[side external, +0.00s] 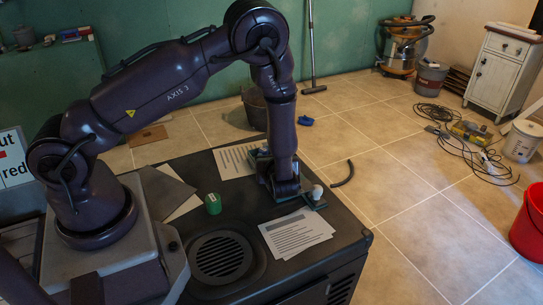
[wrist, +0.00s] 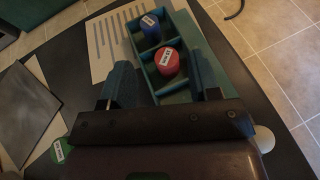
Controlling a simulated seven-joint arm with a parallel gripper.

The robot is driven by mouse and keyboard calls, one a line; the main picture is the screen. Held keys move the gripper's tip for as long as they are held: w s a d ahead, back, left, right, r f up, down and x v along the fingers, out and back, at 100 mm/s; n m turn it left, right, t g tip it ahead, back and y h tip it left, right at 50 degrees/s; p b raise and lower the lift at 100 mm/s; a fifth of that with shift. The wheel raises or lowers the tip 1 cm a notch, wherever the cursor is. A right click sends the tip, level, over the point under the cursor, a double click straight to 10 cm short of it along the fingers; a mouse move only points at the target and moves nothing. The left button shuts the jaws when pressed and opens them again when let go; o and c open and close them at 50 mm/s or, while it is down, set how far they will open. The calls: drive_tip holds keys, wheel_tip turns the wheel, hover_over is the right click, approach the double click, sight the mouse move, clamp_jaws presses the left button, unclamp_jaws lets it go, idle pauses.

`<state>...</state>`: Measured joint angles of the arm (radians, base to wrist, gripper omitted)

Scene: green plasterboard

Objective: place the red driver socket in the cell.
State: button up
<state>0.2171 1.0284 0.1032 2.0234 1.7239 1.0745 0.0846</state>
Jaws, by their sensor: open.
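The red driver socket (wrist: 167,60), with a white label on top, sits in the middle cell of a teal divided tray (wrist: 135,51) in the wrist view. A blue socket (wrist: 150,23) stands in the cell beyond it. The near cell looks empty. My gripper (wrist: 153,62) is open, its two teal fingers apart on either side of the tray near the red socket, with visible gaps to it. In the side view my gripper (side external: 287,190) is low over the bench and hides most of the tray; the red socket does not show there.
A green labelled cylinder (side external: 213,203) stands on the dark bench (side external: 180,238), left of my gripper; it also shows in the wrist view (wrist: 60,150). A white rounded object (side external: 316,191) is close right of my gripper. Printed sheets (side external: 295,234) and a round vent (side external: 222,257) lie in front.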

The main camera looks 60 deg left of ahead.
drive_tip(key=s+d+r+n+h, duration=0.3)
drive_tip(key=s+r+n, duration=0.3)
drive_tip(key=r, duration=0.3)
drive_tip(key=s+d+r+n+h, duration=0.4)
drive_tip(key=r+n, duration=0.4)
drive_tip(key=r, duration=0.2)
drive_tip(key=s+d+r+n+h, duration=0.4)
drive_tip(key=s+r+n, duration=0.4)
drive_tip(key=r, duration=0.2)
drive_tip(key=shift+s+t+h, duration=0.15)
drive_tip(key=shift+t+h, duration=0.25)
drive_tip(key=shift+h, duration=0.4)
